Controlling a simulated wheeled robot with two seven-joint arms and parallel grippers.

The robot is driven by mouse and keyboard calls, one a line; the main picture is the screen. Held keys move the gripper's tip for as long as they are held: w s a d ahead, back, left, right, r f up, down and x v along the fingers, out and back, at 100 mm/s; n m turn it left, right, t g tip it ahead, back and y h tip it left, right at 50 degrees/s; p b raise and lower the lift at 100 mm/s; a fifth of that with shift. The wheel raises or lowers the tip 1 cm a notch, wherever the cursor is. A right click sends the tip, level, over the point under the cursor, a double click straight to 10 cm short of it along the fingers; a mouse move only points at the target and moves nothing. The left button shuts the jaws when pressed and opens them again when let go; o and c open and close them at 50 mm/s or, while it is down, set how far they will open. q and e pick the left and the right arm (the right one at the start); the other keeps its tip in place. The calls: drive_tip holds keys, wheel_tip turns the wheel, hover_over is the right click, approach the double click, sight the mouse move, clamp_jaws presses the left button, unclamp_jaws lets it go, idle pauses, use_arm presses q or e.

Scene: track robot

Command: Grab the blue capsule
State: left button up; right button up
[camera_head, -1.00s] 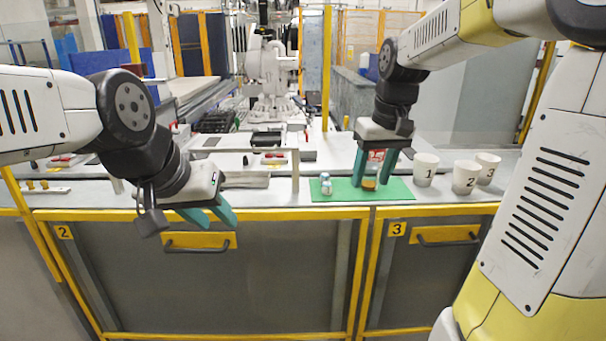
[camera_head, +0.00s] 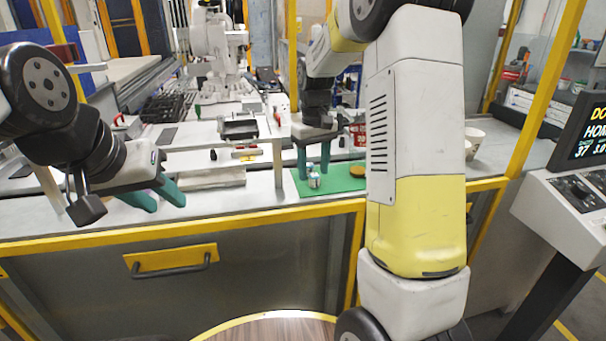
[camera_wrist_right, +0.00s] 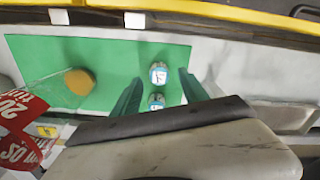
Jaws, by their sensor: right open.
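Two small pale-blue and white capsule-like pieces lie close together on the green mat. In the head view they overlap as one blue-white shape (camera_head: 314,180); the right wrist view shows one piece (camera_wrist_right: 158,73) and a second (camera_wrist_right: 156,100) apart. Which of them is the blue capsule I cannot tell. My right gripper (camera_head: 314,176) points down, open, with its teal fingers on either side of them. The right wrist view shows this gripper (camera_wrist_right: 160,77) with space between the fingers and pieces. My left gripper (camera_head: 169,205) is open and empty above the table's front edge, to the left.
The green mat (camera_head: 340,184) also bears an orange round thing (camera_head: 357,170), right of my right gripper. A see-through shape with a red label (camera_wrist_right: 18,125) is beside it. White cups (camera_head: 474,142) stand right, partly behind my arm. A low raised shelf (camera_head: 190,145) stands left.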

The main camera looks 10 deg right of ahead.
wheel_tip(320, 180, down, 2)
drive_tip(key=shift+f, duration=0.1)
clamp_jaws()
idle(0.4)
drive_tip(key=shift+r, duration=0.45)
wheel_tip(320, 180, up, 3)
drive_tip(key=shift+s, duration=0.15)
drive_tip(key=s+d+r, duration=0.1)
drive_tip(key=s, duration=1.4)
drive_tip(key=shift+s+d, duration=0.35)
drive_tip(key=shift+d, duration=0.05)
